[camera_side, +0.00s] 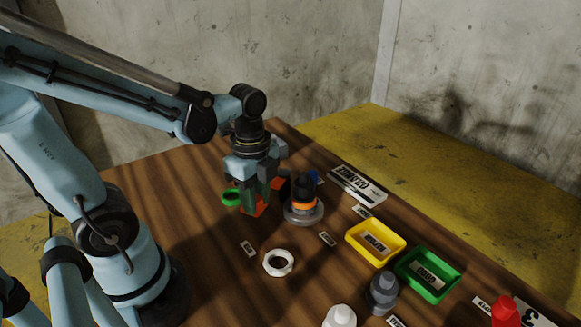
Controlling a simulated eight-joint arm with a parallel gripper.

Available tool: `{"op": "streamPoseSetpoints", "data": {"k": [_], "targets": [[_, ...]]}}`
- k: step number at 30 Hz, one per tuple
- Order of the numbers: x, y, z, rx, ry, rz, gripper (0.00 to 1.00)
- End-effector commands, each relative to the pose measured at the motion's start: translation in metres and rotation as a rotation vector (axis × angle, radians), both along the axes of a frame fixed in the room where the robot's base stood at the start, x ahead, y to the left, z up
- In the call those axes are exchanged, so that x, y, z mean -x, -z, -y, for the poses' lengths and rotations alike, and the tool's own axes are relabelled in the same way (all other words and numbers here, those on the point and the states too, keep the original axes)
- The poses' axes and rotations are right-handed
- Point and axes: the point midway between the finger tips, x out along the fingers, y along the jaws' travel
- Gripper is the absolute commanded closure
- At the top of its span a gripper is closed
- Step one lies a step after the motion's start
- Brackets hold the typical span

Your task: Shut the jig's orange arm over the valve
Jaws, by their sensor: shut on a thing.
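The jig (303,216) stands on the wooden table as a round grey base. A dark valve (304,187) with an orange band around it stands upright on the base. My gripper (259,204) points down just left of the valve, with its fingertips low near the table. It is shut on an orange piece, which looks like the jig's orange arm (261,207). Orange shows beside and between the fingers, and the fingers hide the rest. I cannot make out the arm's hinge or its exact angle. The arm is beside the valve, not over it.
A green ring (231,198) is close left of my gripper. A white ring (278,263) lies in front. A yellow tray (355,238) and a green tray (404,268) are to the right. A grey bottle-like part (383,290) stands near the front.

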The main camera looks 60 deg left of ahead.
Motion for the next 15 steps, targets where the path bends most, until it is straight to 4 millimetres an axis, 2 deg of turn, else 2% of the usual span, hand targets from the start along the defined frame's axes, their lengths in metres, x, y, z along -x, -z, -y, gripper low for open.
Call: {"op": "streamPoseSetpoints", "data": {"k": [8,15], "targets": [[-0.009,0.0,0.013,-0.001,-0.111,-0.002,1.0],[-0.027,0.0,0.032,-0.002,-0.31,-0.002,1.0]]}}
